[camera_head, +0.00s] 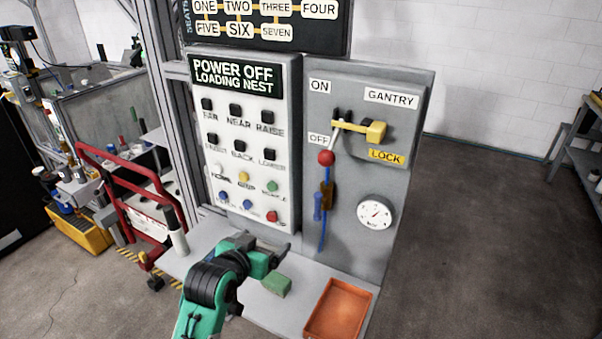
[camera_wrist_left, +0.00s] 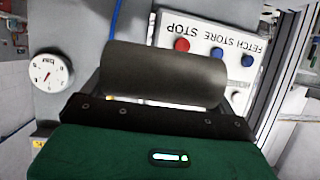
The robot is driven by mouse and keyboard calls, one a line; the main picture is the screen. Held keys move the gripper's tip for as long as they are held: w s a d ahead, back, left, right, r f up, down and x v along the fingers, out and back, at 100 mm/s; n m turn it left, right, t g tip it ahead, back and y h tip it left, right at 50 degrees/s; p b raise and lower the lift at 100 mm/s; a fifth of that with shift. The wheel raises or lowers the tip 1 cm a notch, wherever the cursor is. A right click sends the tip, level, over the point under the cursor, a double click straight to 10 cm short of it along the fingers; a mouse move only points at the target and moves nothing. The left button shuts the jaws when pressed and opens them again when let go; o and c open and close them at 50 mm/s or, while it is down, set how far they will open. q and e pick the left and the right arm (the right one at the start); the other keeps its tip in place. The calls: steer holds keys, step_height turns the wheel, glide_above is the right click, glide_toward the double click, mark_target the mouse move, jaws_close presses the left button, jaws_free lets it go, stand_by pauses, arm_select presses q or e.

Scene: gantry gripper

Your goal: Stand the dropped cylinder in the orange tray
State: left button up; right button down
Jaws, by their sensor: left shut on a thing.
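A dark grey cylinder (camera_wrist_left: 165,75) lies sideways across the left wrist view, in front of my green and black left gripper. My left gripper (camera_head: 272,247) is shut on it, above the grey shelf in front of the panel. In the head view the cylinder is hard to make out from the gripper. The orange tray (camera_head: 338,308) sits empty on the shelf, to the right of and nearer than my left gripper. My right gripper is not in view.
A green block (camera_head: 276,285) lies on the shelf (camera_head: 268,312) between gripper and tray. A pale, dark-topped post (camera_head: 177,232) stands at the left. Behind are the button panel (camera_head: 245,140) and the gantry panel, with a red-knobbed lever (camera_head: 326,158) and a gauge (camera_head: 375,213).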

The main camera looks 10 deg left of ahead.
arm_select(q)
steer(key=s+a+f+n+y, duration=0.1)
steer(key=s+a+f, duration=0.1)
steer(key=s, duration=0.4)
steer(key=s+a+f+n+y, duration=0.1)
steer(key=s+a+y, duration=0.1)
steer(key=s, duration=0.5)
steer(key=shift+a+f+n+t, duration=0.3)
steer(key=shift+a+f+n, duration=0.1)
steer(key=shift+a, duration=0.15)
